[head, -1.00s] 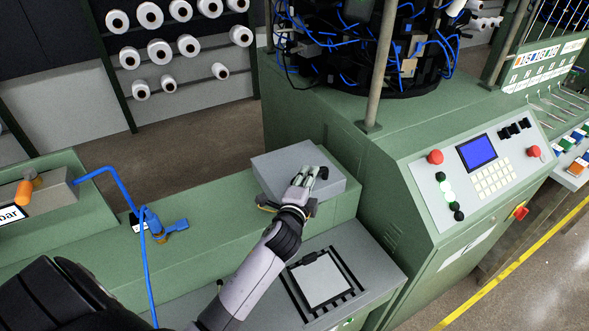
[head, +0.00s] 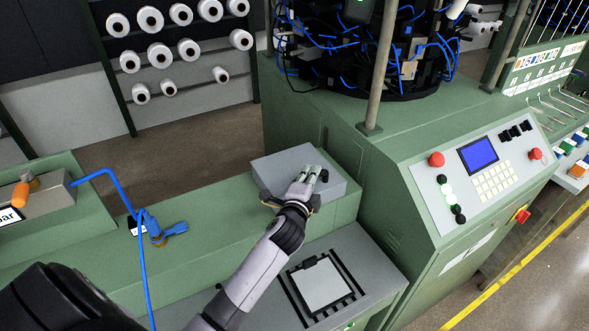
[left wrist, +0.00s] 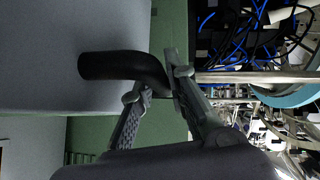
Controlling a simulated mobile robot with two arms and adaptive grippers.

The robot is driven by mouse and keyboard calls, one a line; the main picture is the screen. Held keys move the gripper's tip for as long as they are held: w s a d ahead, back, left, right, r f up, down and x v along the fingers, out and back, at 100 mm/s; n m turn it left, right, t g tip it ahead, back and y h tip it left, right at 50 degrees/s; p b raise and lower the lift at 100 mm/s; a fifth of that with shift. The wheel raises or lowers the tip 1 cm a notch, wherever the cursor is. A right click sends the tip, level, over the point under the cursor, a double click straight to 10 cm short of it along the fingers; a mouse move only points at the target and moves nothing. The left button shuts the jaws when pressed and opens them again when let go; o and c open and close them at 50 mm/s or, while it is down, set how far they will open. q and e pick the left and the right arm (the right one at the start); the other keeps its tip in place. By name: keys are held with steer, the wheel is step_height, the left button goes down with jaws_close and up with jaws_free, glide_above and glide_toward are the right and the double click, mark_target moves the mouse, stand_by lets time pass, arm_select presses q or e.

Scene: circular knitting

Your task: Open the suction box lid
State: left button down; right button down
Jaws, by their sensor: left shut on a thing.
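The suction box (head: 275,170) is a grey box on the green machine ledge, in the middle of the head view. Its lid looks closed. My left gripper (head: 311,176) reaches over the box's near right part and hides some of it. In the left wrist view, a black curved handle (left wrist: 115,66) stands out from the box's grey surface (left wrist: 100,25). My left gripper's fingers (left wrist: 158,88) are on either side of the handle's bent end and shut on it. My right gripper is out of view.
A blue hose (head: 128,195) with a blue valve stands on the ledge to the left. A slotted tray with a pale plate (head: 321,284) lies below the box. The control panel (head: 480,170) is to the right, and a post (head: 378,85) rises behind the box.

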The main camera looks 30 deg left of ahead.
arm_select(q)
steer(key=c, duration=1.8)
jaws_free()
steer(key=shift+c, duration=0.2)
steer(key=shift+s+d, duration=0.15)
steer(key=shift+s, duration=0.35)
steer(key=p+v, duration=0.1)
steer(key=v, duration=0.4)
steer(key=shift+p, duration=0.4)
